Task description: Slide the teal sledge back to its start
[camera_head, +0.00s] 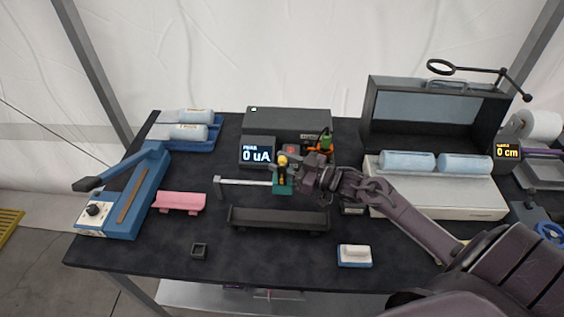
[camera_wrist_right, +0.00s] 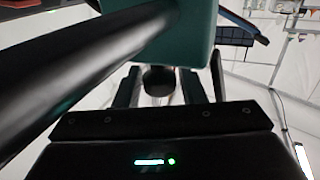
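The teal sledge (camera_head: 283,188) sits at the right end of a pale rail (camera_head: 243,182) at the middle of the table. A yellow-topped dark post stands on it. My right gripper (camera_head: 299,170) is right at the sledge, reaching in from the right and partly covering it. In the right wrist view, a teal block (camera_wrist_right: 200,32) fills the top and a dark bar crosses the upper left. The fingers of my right gripper (camera_wrist_right: 159,88) stand apart with a dark rounded part between them; whether they press on it I cannot tell. My left gripper is not in view.
A display reading 0 uA (camera_head: 257,156) stands behind the rail. A long black tray (camera_head: 279,218) lies in front. A blue lever device (camera_head: 133,192) and pink block (camera_head: 179,202) are left. An open case (camera_head: 432,105) stands right. The front left table is mostly clear.

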